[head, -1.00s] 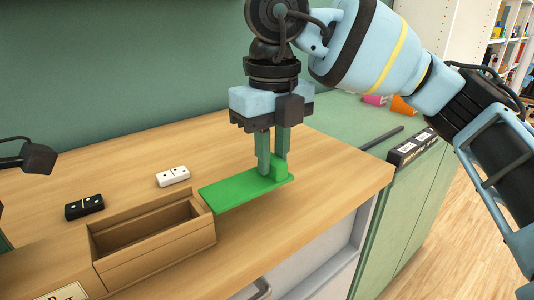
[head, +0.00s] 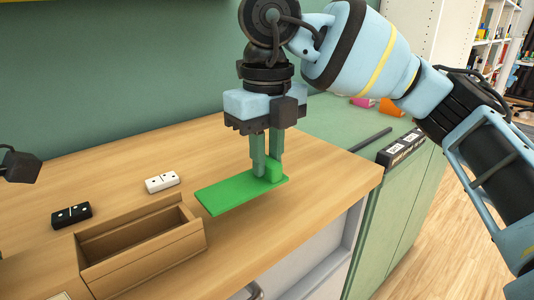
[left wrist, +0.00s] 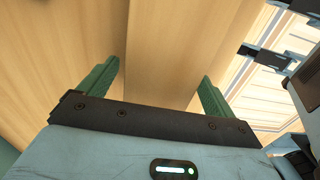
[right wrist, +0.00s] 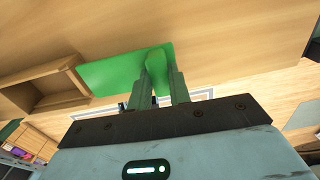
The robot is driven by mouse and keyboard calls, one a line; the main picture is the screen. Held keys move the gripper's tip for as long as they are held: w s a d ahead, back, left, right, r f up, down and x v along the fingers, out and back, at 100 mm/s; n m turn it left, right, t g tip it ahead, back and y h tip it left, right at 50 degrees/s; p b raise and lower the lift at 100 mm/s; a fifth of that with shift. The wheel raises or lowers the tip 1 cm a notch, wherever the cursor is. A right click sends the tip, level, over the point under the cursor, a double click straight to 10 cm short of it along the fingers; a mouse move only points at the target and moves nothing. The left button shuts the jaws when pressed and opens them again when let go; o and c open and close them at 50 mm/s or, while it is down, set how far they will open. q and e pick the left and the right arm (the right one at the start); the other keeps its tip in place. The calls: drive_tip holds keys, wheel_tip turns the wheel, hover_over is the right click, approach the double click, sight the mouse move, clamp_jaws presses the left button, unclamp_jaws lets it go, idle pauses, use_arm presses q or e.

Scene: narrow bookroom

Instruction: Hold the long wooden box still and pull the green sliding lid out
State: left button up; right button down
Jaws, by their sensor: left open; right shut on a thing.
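The long wooden box (head: 150,262) sits on the tabletop at lower left in the head view, its open, empty-looking compartment uncovered. It also shows at left in the right wrist view (right wrist: 48,88). The flat green lid (head: 225,195) is out of the box, just right of its end with a small gap. My right gripper (head: 267,172) is shut on the raised green block at the lid's far end. My left gripper (left wrist: 155,90) is open, with plain wood between and beyond its fingers. Whether it touches the box cannot be told; its fingers are outside the head view.
A black domino (head: 71,214) and a white domino (head: 162,181) lie behind the box. The wooden tabletop (head: 330,165) is clear right of the lid and ends at a front edge. A dark bar (head: 367,140) lies on the green counter beyond.

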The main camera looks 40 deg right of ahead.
use_arm(q)
wheel_tip(320, 180, up, 12)
idle(0.6)
drive_tip(key=shift+s, duration=0.1)
use_arm(e)
drive_tip(key=shift+s, duration=0.1)
